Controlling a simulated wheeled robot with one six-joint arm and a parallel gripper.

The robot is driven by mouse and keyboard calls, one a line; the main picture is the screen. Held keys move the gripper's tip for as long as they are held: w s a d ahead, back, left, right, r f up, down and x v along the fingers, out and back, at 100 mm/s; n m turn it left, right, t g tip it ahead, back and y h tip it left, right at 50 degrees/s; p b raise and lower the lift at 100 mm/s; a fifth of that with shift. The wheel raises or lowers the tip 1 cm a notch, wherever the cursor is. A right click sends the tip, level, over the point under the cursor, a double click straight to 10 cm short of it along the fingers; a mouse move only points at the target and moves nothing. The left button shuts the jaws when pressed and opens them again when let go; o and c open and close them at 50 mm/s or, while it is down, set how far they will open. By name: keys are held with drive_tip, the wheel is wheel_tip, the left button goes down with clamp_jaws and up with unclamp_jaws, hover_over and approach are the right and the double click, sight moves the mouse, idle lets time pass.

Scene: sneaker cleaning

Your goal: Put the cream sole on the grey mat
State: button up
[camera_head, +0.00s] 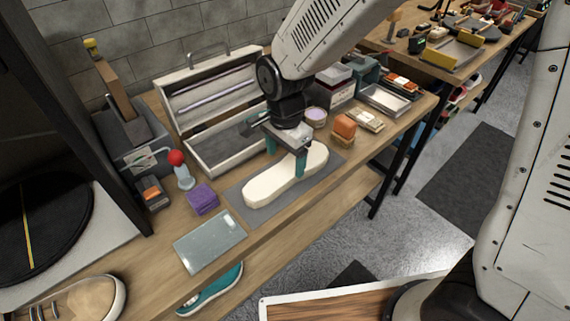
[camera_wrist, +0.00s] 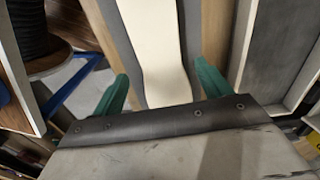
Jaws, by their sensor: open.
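The cream sole (camera_head: 268,184) lies flat on the grey mat (camera_head: 236,190) on the workbench. The sole also shows in the wrist view (camera_wrist: 152,45), running up the middle, with strips of the mat (camera_wrist: 120,45) on both sides. My gripper (camera_head: 286,160) is over the right end of the sole. Its teal fingers are open, one on each side of the sole. In the wrist view my gripper (camera_wrist: 160,88) shows its fingers spread wider than the sole, with gaps on both sides. The sole's right end is partly hidden by the gripper in the head view.
An open grey case (camera_head: 205,150) stands behind the mat. A purple block (camera_head: 202,198), a red-topped bottle (camera_head: 184,175) and a glass plate (camera_head: 210,242) are to the left.

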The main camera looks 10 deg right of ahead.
sight(285, 170)
wheel_tip(285, 170, up, 8)
drive_tip(key=s+d+r+n, duration=0.3)
drive_tip(key=s+d+r, duration=0.1)
drive_tip(key=d, duration=0.3)
drive_tip(key=s+d+r+n, duration=0.2)
drive_tip(key=s+d+r, duration=0.3)
drive_tip(key=d, duration=0.2)
drive_tip(key=s+d+n+t, duration=0.1)
drive_tip(key=s+d+n, duration=0.4)
drive_tip(key=s, duration=0.5)
drive_tip(key=shift+s+d+r+n, duration=0.25)
drive_tip(key=shift+d+r+n, duration=0.15)
drive_tip(key=shift+d, duration=0.5)
